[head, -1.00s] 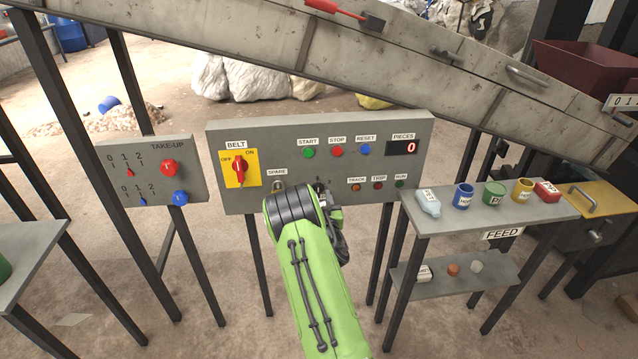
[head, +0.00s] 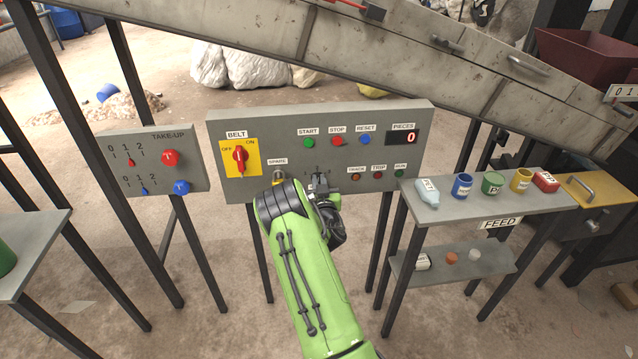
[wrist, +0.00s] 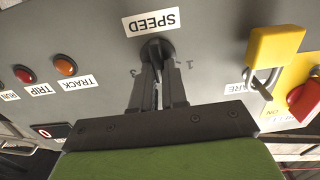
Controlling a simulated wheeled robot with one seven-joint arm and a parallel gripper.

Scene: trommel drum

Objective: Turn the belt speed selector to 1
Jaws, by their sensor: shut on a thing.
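The belt speed selector (wrist: 157,49) is a dark round knob on the grey control panel, beside the SPEED label (wrist: 151,21) in the upside-down wrist view. My gripper (wrist: 160,76) is shut on it, with one finger on each side. The digits 3 and 1 show on opposite sides of the fingers. The fingers hide the rest of the scale, and I cannot tell which digit the knob points to. In the head view my gripper (head: 319,182) is at the panel's lower middle and covers the selector.
A yellow padlock (wrist: 273,55) hangs at SPARE, close beside my gripper. The red BELT switch (head: 240,158) is left of it. TRACK, TRIP and RUN lamps (head: 377,175) are to the right. The FEED table (head: 455,208) with several containers stands further right.

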